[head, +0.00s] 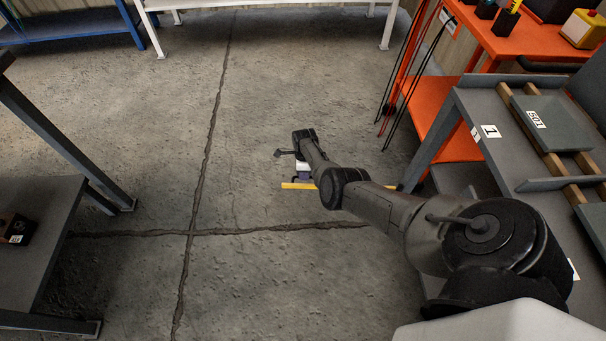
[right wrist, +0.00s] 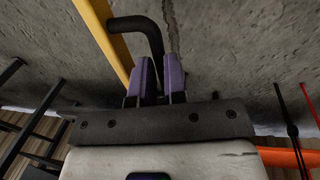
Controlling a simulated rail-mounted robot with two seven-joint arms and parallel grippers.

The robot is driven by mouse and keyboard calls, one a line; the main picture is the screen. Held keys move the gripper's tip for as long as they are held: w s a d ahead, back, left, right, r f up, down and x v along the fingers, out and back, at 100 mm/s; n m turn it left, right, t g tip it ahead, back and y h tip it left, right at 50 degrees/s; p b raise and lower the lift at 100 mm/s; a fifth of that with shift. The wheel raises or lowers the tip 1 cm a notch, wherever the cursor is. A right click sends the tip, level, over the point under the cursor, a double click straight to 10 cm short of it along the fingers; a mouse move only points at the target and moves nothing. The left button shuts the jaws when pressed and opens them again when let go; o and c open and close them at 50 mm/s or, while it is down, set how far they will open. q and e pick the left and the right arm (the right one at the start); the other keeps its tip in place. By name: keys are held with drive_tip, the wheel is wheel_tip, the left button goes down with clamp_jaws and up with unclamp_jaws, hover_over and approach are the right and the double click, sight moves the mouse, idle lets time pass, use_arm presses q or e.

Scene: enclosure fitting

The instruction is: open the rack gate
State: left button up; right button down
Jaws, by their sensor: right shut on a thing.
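The rack gate shows as a yellow bar (head: 297,186) in the head view, low above the floor beside the orange rack. My right arm hides part of it. In the right wrist view the yellow bar (right wrist: 108,42) runs along the upper left, with a curved black handle (right wrist: 145,24) on it. My right gripper (head: 303,176) is at the bar in the head view. In the right wrist view its purple fingers (right wrist: 159,72) are shut on the end of the handle. My left gripper is not in view.
A grey bench (head: 490,105) with a plate marked 501 (head: 550,125) stands at the right. An orange rack (head: 455,120) is behind it, with thin black rods at its side. A dark table (head: 45,215) stands at the left. The floor between is clear.

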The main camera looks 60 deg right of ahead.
drive_tip(key=c, duration=1.2)
unclamp_jaws()
drive_tip(key=shift+s+d, duration=0.1)
drive_tip(key=shift+s, duration=0.05)
drive_tip(key=shift+o, duration=0.2)
drive_tip(key=shift+r, duration=0.2)
wheel_tip(320, 180, up, 13)
drive_tip(key=w+d+p, duration=0.1)
drive_tip(key=d+p, duration=0.1)
drive_tip(key=p, duration=0.7)
drive_tip(key=shift+w, duration=0.15)
